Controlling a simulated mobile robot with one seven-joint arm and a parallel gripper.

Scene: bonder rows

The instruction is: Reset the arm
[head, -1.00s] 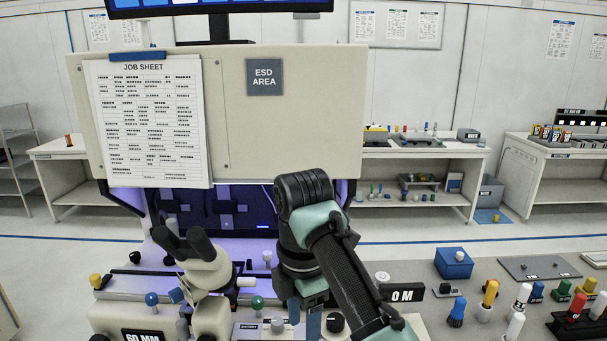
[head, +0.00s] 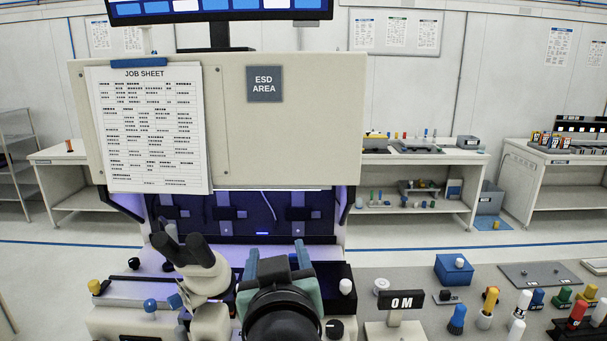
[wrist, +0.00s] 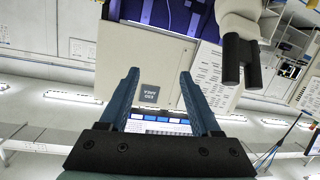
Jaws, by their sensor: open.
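My gripper (head: 278,260) stands in front of the machine in the head view, its two blue fingers pointing up and away toward the lit bay. In the wrist view my gripper (wrist: 160,95) is open, with its two blue fingers well apart and nothing between them. Past the fingers the wrist view shows the cream panel (wrist: 135,62) with its ESD AREA sign, turned upside down.
The microscope eyepieces (head: 184,248) stand just left of my gripper. The job sheet panel (head: 235,120) is above and behind it.

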